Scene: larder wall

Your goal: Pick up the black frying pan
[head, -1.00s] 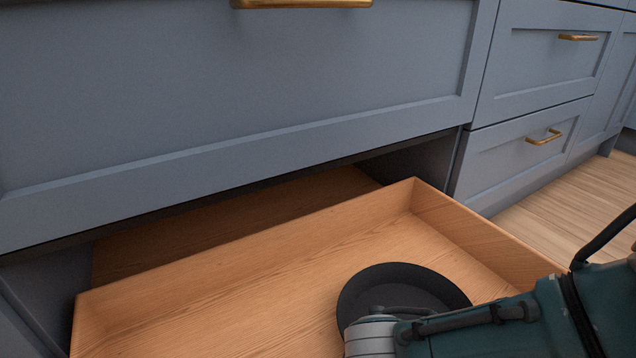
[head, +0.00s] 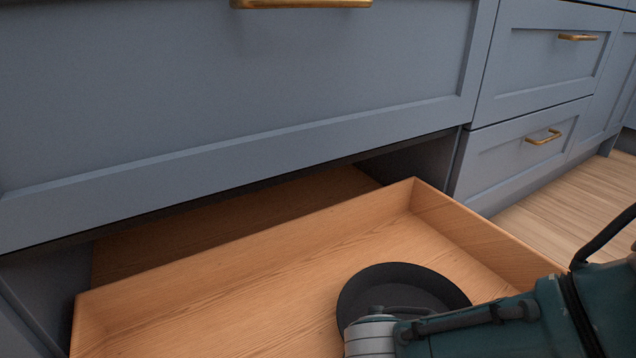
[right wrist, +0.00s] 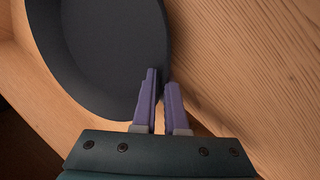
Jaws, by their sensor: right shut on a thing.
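The black frying pan (head: 400,285) lies in the open wooden drawer, towards its right side. My right arm covers its lower part in the head view. In the right wrist view the pan (right wrist: 95,50) fills the upper left. My right gripper (right wrist: 160,88) is shut on the pan's rim, with one finger on the inner side and the other on the outer side. In the head view its fingers are hidden behind my arm. The pan's handle cannot be made out. My left gripper is not in view.
The wooden drawer (head: 310,240) is pulled out, and its bare floor is free left of the pan. Its right wall (head: 475,235) stands close to the pan. Blue-grey cabinet fronts (head: 240,100) with brass handles rise above and behind.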

